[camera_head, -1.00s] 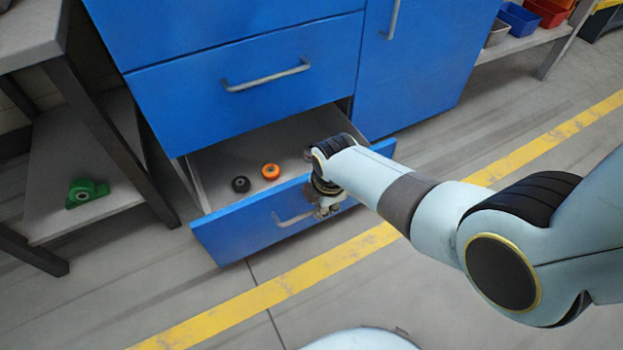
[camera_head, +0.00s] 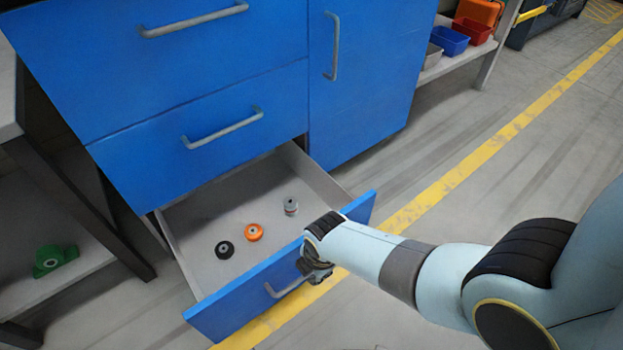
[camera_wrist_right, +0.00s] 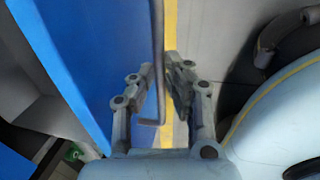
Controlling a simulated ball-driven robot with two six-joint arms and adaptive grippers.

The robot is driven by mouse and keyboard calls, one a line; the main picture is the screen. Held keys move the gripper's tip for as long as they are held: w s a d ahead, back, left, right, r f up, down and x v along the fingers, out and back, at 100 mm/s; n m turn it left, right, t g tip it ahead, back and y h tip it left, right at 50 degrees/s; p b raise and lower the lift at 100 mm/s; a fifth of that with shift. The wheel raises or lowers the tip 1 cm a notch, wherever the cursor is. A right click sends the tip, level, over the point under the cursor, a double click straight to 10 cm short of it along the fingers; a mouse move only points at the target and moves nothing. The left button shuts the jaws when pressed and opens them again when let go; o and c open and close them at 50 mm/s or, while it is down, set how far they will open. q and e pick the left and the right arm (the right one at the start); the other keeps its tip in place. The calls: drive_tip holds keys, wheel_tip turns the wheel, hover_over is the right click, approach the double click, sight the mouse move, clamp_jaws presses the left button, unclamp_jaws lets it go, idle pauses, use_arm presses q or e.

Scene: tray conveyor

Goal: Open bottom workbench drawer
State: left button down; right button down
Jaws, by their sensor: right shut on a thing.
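The bottom drawer (camera_head: 218,307) of the blue workbench is pulled well out. Its grey handle (camera_head: 286,287) runs along the front panel. My right gripper (camera_head: 315,268) is at the right part of that handle. In the right wrist view the handle bar (camera_wrist_right: 158,75) passes between the two fingers of the gripper (camera_wrist_right: 162,85), which are shut on it. The fingertips are partly hidden by the wrist in the head view. My left gripper is in neither view.
Inside the drawer lie a black ring (camera_head: 224,250), an orange ring (camera_head: 253,232) and a grey cylindrical part (camera_head: 291,206). A green part (camera_head: 55,259) sits on a low shelf at left. Coloured bins (camera_head: 449,41) stand at the upper right. Open floor with a yellow line lies to the right.

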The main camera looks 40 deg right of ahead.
drive_tip(key=c, duration=1.4)
unclamp_jaws()
drive_tip(key=shift+r, duration=0.1)
drive_tip(key=r, duration=0.4)
drive_tip(key=s+r, duration=0.1)
drive_tip(key=r, duration=0.2)
drive_tip(key=s+r, duration=0.1)
drive_tip(key=r, duration=0.3)
drive_tip(key=shift+s+r, duration=0.2)
drive_tip(key=shift+r, duration=0.1)
